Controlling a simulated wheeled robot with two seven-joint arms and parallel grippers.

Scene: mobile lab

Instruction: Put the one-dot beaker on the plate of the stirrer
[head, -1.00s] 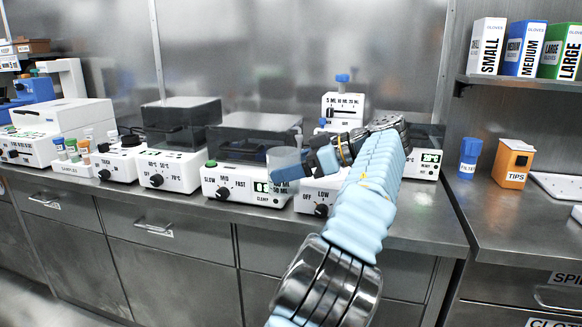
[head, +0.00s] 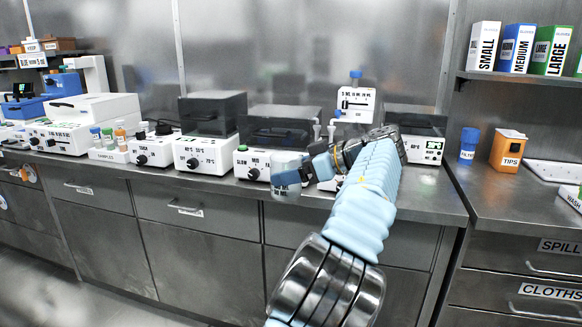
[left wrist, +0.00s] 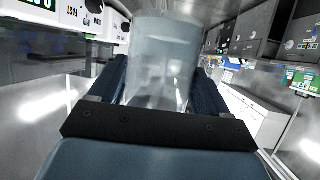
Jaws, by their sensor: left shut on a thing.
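A clear, pale beaker (head: 286,158) is held in my left gripper (head: 300,172), in front of the bench machines in the head view. In the left wrist view the beaker (left wrist: 165,60) stands between the two dark fingers of my left gripper (left wrist: 160,95), which are shut on it. No dot mark on it can be made out. A white unit (head: 330,184) with its front mostly hidden lies behind my left gripper and arm; I cannot tell whether it is the stirrer, and no stirrer plate shows clearly. My right gripper is not in view.
A white shaker (head: 252,165) with a dark lid stands behind the beaker. Left of it are a heater block (head: 202,153), a small black-topped mixer (head: 152,150) and a sample rack (head: 108,155). A blue-capped dispenser (head: 356,103) stands behind. The counter's front strip (head: 415,205) is clear.

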